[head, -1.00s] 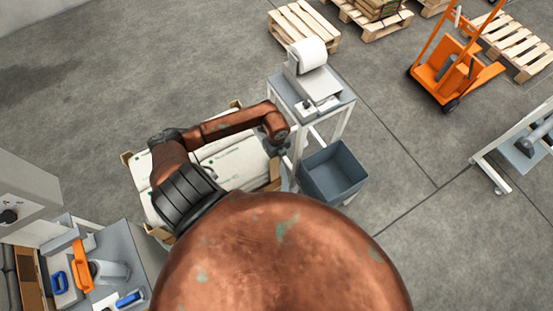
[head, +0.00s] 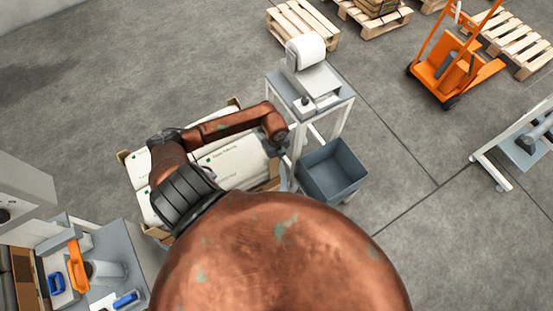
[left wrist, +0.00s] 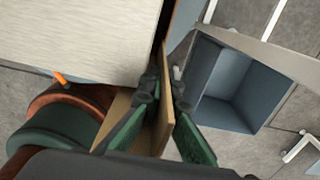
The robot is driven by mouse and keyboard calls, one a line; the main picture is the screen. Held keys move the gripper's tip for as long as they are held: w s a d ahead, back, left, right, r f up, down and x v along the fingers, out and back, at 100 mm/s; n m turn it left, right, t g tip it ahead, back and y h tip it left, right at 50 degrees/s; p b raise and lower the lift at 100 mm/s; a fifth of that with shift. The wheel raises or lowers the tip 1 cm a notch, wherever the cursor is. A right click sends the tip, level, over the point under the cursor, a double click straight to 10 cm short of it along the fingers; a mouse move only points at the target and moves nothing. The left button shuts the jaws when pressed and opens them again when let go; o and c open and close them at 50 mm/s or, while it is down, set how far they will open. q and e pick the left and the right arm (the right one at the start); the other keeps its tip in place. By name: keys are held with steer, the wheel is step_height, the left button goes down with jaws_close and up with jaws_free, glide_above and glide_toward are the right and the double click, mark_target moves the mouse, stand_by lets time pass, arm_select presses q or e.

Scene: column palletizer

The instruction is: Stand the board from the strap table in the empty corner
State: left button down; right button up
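My left gripper (left wrist: 166,97) has dark green fingers, one on each side of a thin tan board (left wrist: 167,115). It looks shut on the board. In the head view the left gripper (head: 276,143) is at the right end of the pallet load, and the tan board (head: 275,172) shows just below it. The load of white sacks (head: 225,160) also has tan boards at its far-left corner (head: 126,157) and its far-right corner (head: 235,103). The board's foot and its exact contact with the sacks are hidden. My right gripper is not in view.
A grey bin (head: 332,172) stands close right of the load, and also shows in the left wrist view (left wrist: 232,85). A grey stand with a white roll (head: 306,52) is behind it. A table with orange and blue tools (head: 118,245) is at lower left.

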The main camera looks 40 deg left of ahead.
arm_select(q)
steer(key=shift+s+a+f+b, duration=0.1)
steer(key=shift+s+f+b, duration=0.1)
steer(key=shift+s+f, duration=0.3)
steer(key=shift+s+a+f+b, duration=0.1)
steer(key=shift+s+f+b, duration=0.1)
steer(key=shift+f, duration=0.5)
steer(key=c, duration=2.2)
jaws_free()
steer(key=shift+w+r, duration=0.1)
steer(key=shift+c, duration=0.2)
steer(key=shift+o, duration=0.8)
steer(key=shift+r, duration=0.25)
steer(key=r, duration=0.4)
steer(key=w+r, duration=0.1)
steer(key=r, duration=0.6)
steer(key=shift+w+d+r, duration=0.15)
steer(key=shift+r, duration=0.5)
steer(key=shift+d, duration=0.1)
